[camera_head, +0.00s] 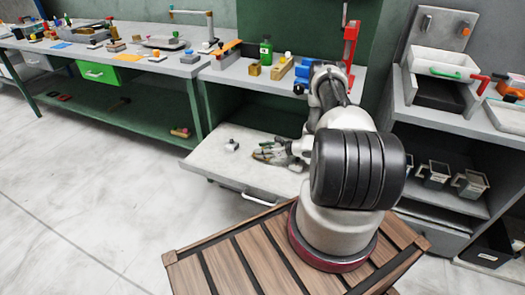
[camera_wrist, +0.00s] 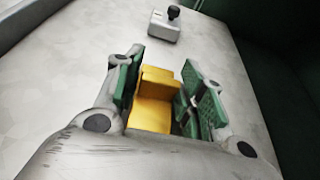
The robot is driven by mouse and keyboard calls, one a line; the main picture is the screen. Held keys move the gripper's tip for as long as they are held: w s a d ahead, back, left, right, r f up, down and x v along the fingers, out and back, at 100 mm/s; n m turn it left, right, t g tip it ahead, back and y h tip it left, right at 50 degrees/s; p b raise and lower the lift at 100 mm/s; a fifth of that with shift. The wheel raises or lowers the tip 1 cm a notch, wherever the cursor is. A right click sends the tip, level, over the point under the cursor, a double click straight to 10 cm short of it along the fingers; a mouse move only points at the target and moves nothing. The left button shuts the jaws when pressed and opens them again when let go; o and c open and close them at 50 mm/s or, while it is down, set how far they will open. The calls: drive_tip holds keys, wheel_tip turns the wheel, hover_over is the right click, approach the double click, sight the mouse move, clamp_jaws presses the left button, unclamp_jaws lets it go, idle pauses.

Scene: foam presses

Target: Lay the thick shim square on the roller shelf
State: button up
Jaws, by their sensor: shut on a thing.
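My gripper (camera_wrist: 158,97) is shut on a yellow stepped block (camera_wrist: 156,95), which seems to be the thick shim. The block sits between the green finger pads in the wrist view. In the head view my gripper (camera_head: 280,152) is low over a pulled-out pale grey shelf (camera_head: 215,168) with a front handle, apparently the roller shelf. The shelf surface also shows in the wrist view (camera_wrist: 70,75). The held block is too small to make out in the head view, and I cannot tell whether it touches the shelf.
A small grey block with a black knob (camera_head: 232,145) stands on the shelf left of my gripper; it shows ahead of the fingers in the wrist view (camera_wrist: 166,25). The bench above holds a green bottle (camera_head: 266,50) and a red upright press (camera_head: 350,45). Much of the shelf is bare.

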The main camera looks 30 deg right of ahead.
drive_tip(key=shift+f, duration=0.4)
drive_tip(key=o, duration=1.3)
drive_tip(key=shift+o, duration=0.2)
drive_tip(key=shift+s, duration=0.1)
